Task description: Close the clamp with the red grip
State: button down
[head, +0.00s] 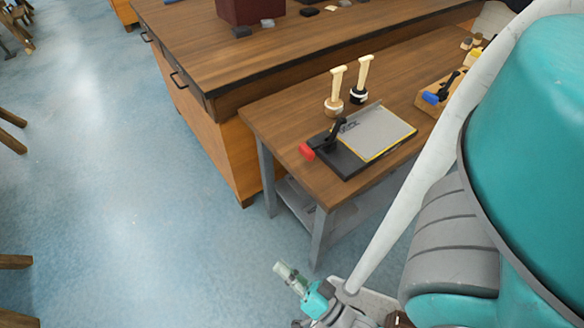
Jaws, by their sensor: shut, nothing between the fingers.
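The clamp (329,142) is black with a red grip (307,152). It sits at the left end of a black base that carries a grey plate (385,132) with yellow edges. The red grip points left, low, near the table's front left edge. A black part of the clamp stands up beside the plate; I cannot tell exactly how its arm lies. My gripper (286,272) is at the bottom middle, in front of and below the table, well apart from the clamp. It is shut and empty, pointing up and left.
The fixture stands on a low wooden table (285,122) with grey legs. Two pale-handled tools (336,84) stand behind the plate. A wooden box (430,100) with a blue-gripped tool is at the right. A higher workbench (220,60) stands behind.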

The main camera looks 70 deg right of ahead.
jog(key=w+d+f+m+g+h, duration=0.4)
jog(key=w+d+m+h, duration=0.3)
jog(key=d+m+h, duration=0.65)
jog(key=m+g+h, duration=0.3)
jog(key=m+g, duration=2.6)
jog(key=m, duration=0.6)
send_near(299, 171)
notch_tip(299, 171, up, 3)
jog(key=shift+n, duration=0.25)
jog(key=x, duration=1)
jog(key=shift+r+y, duration=0.1)
jog(key=shift+y, duration=0.15)
